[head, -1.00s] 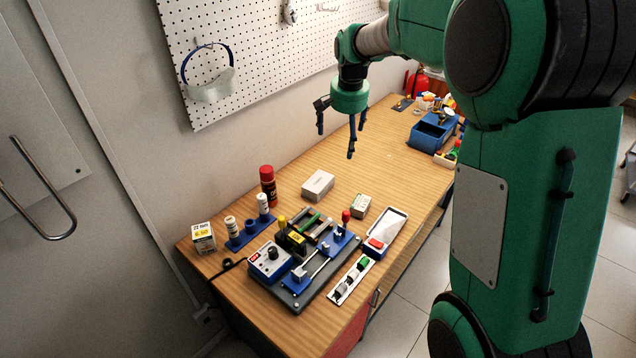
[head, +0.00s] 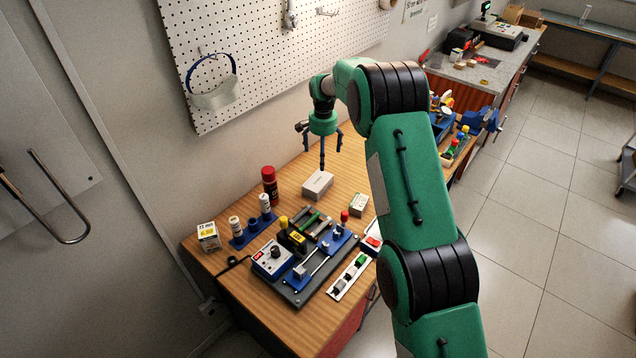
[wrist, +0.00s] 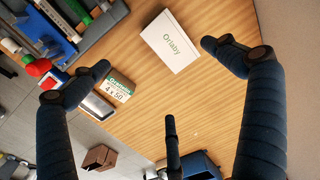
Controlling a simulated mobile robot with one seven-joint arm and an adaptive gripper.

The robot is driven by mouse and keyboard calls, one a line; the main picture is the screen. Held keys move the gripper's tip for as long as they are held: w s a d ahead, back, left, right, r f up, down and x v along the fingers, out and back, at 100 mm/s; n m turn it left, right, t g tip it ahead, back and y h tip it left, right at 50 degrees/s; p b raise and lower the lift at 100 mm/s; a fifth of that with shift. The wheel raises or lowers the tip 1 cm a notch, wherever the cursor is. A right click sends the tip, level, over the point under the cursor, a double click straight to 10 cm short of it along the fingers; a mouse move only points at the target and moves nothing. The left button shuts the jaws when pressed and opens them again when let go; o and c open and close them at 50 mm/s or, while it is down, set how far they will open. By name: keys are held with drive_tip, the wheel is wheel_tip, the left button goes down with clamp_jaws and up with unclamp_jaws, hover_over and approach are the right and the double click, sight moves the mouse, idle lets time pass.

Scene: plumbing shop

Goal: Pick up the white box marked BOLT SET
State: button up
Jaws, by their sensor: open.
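My gripper (head: 322,148) is open and empty above the wooden workbench, with its fingers pointing down. A white box (head: 318,184) lies on the bench just below the fingers; in the wrist view this box (wrist: 171,41) reads "Orlaby" and lies between the two spread front fingers, apart from them. A smaller white box (head: 357,204) with green print sits to its right; the wrist view shows "4 x 50" on this box (wrist: 116,86), near the left finger. A white box with yellow and black print (head: 208,237) stands at the bench's left end. I cannot read BOLT SET on any box.
A red spray can (head: 269,186) stands left of the middle box. A blue holder with white bottles (head: 251,231) and a fixture board (head: 300,262) fill the near bench. Pegboard wall (head: 270,45) rises behind. Blue bins and a vise (head: 478,118) lie at the far right.

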sight(321, 182)
drive_tip(key=f, duration=0.1)
drive_tip(key=w+f, duration=0.1)
drive_tip(key=f, duration=0.1)
drive_tip(key=shift+w+a+f+p, duration=0.15)
drive_tip(key=shift+a+f+p, duration=0.1)
drive_tip(key=shift+a+p, duration=0.1)
drive_tip(key=shift+f, duration=0.1)
drive_tip(key=shift+f, duration=4.2)
drive_tip(key=shift+f, duration=0.15)
drive_tip(key=shift+w+d+f+p, duration=0.1)
drive_tip(key=shift+f+p, duration=0.45)
drive_tip(key=shift+f, duration=1.9)
drive_tip(key=shift+c, duration=0.3)
drive_tip(key=c, duration=1)
